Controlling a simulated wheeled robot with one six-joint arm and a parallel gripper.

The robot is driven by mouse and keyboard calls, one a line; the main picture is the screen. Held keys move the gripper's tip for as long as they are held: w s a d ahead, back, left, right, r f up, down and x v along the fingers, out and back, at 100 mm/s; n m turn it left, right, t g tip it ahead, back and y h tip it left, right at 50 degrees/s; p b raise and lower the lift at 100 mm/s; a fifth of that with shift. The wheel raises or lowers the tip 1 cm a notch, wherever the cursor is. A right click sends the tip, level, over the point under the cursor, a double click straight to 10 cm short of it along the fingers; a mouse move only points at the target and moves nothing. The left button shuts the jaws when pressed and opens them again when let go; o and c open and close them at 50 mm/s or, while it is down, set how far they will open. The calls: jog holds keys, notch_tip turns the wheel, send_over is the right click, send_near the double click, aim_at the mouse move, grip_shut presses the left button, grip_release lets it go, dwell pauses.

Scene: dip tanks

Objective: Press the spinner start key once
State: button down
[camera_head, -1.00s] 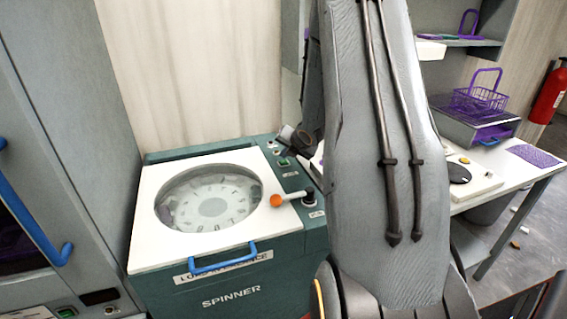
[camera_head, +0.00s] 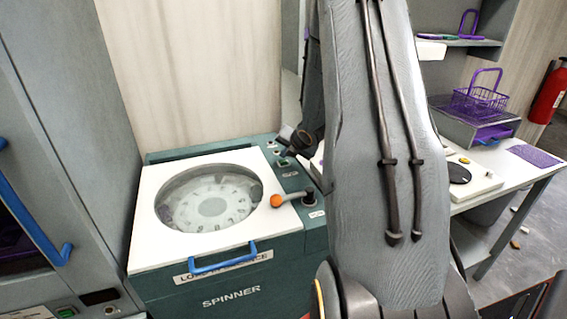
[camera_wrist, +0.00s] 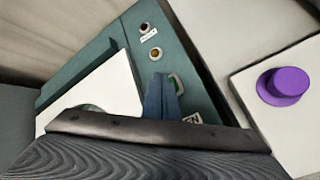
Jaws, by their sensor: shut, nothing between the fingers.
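The spinner (camera_head: 232,297) is a dark green cabinet with a white lid and a round window (camera_head: 212,208). Its control panel runs along the right side of the lid. The green start key (camera_head: 283,163) is on that panel; in the wrist view the key (camera_wrist: 174,80) is partly hidden behind my finger. My gripper (camera_wrist: 161,93) is shut and empty, its tip right by the key. I cannot tell whether it touches the key. In the head view my gripper (camera_head: 288,150) is a dark shape just above the panel, partly hidden by my arm.
An orange-knobbed lever (camera_head: 276,201) stands on the panel's near end. Two round lamps, one dark red (camera_wrist: 145,27) and one amber (camera_wrist: 155,53), sit beyond the key. A purple knob (camera_wrist: 287,83) is on a white surface to the right. A white bench (camera_head: 540,170) is at right.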

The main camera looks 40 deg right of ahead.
jog(key=shift+f, duration=0.1)
jog(key=shift+f+b, duration=0.35)
jog(key=shift+b, duration=0.25)
